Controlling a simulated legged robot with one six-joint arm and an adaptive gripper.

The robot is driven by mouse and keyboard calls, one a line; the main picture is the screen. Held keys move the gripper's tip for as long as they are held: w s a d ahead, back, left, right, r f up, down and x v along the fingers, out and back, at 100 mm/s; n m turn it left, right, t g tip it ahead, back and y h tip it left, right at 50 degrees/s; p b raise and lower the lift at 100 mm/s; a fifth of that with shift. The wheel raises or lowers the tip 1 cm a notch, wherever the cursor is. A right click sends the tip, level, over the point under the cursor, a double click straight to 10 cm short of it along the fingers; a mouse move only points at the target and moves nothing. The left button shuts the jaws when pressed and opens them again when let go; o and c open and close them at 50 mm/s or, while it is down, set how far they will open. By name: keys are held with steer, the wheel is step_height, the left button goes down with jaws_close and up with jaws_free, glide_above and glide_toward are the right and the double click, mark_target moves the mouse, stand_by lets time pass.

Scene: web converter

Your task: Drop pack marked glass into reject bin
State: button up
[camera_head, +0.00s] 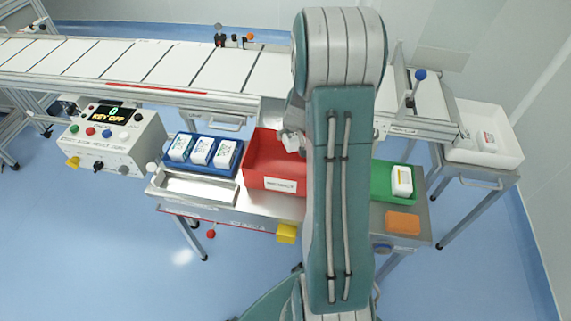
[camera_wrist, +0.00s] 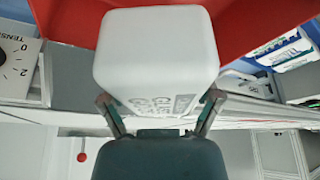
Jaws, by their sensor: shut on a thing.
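My gripper (camera_wrist: 160,108) is shut on a white pack (camera_wrist: 155,50), with one finger on each side of it in the wrist view. Grey print on the pack is upside down and only partly readable, so I cannot confirm the full word. The red bin (camera_head: 259,165) stands on the steel table in the head view, with a white label on its front. It also fills the top of the wrist view (camera_wrist: 255,25), behind the pack. In the head view my arm hides most of the gripper and the bin's right part. The gripper end appears over the bin.
A blue tray (camera_head: 178,164) with three white packs stands left of the red bin. A green tray (camera_head: 381,186) with a white and yellow pack is to the right. A control box (camera_head: 118,142) stands far left. The conveyor (camera_head: 180,66) runs behind. A white bin (camera_head: 497,154) is far right.

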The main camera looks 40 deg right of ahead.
steer(key=shift+f, duration=0.25)
steer(key=shift+d, duration=0.1)
steer(key=o, duration=1)
steer(key=shift+d, duration=0.1)
steer(key=shift+r, duration=0.1)
steer(key=v, duration=1.1)
steer(key=shift+s+r, duration=0.15)
steer(key=shift+r, duration=0.15)
